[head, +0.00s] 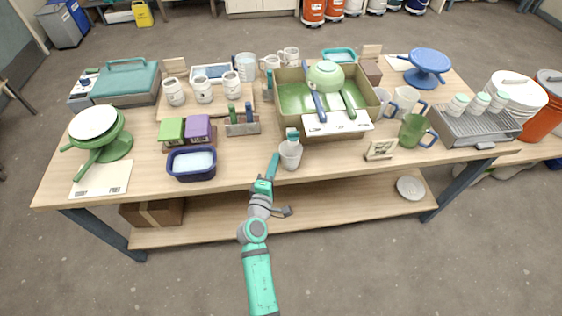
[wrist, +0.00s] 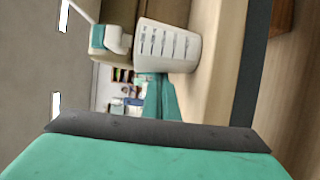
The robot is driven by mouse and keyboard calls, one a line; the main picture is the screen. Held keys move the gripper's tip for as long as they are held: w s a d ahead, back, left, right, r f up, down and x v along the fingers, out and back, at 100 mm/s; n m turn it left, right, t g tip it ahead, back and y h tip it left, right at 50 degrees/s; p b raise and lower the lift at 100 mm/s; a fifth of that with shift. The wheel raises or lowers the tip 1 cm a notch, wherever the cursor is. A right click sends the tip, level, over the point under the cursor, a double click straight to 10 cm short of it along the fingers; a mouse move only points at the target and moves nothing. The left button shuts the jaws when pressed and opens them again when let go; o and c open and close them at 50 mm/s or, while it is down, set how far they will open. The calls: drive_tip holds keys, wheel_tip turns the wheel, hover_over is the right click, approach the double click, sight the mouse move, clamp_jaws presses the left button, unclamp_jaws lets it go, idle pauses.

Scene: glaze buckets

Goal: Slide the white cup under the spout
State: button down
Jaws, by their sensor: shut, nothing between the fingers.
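A white cup (head: 290,155) stands upright near the table's front edge, in front of the olive tub (head: 368,100). In the wrist view, which is turned sideways, the cup (wrist: 168,46) shows rows of dark print. A teal and white spout (head: 292,136) sits at the tub's front left, just above and behind the cup in the head view. The spout (wrist: 112,40) also shows beyond the cup's mouth in the wrist view. My gripper (head: 274,164) is shut and empty, close beside the cup's left side. Its teal fingers (wrist: 158,97) appear against or very near the cup; contact is unclear.
A navy basin (head: 192,164) and green and purple blocks (head: 185,131) stand left of my gripper. A small framed card (head: 380,150) and a green mug (head: 413,130) stand to the right. A lower shelf (head: 320,203) runs beneath.

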drive_tip(key=shift+d, duration=0.35)
drive_tip(key=shift+a, duration=0.1)
drive_tip(key=shift+a, duration=0.3)
drive_tip(key=a, duration=0.2)
drive_tip(key=s+a, duration=0.1)
drive_tip(key=shift+a, duration=0.35)
drive_tip(key=s+a, duration=0.1)
drive_tip(key=s, duration=0.8)
drive_tip(key=shift+s, duration=0.1)
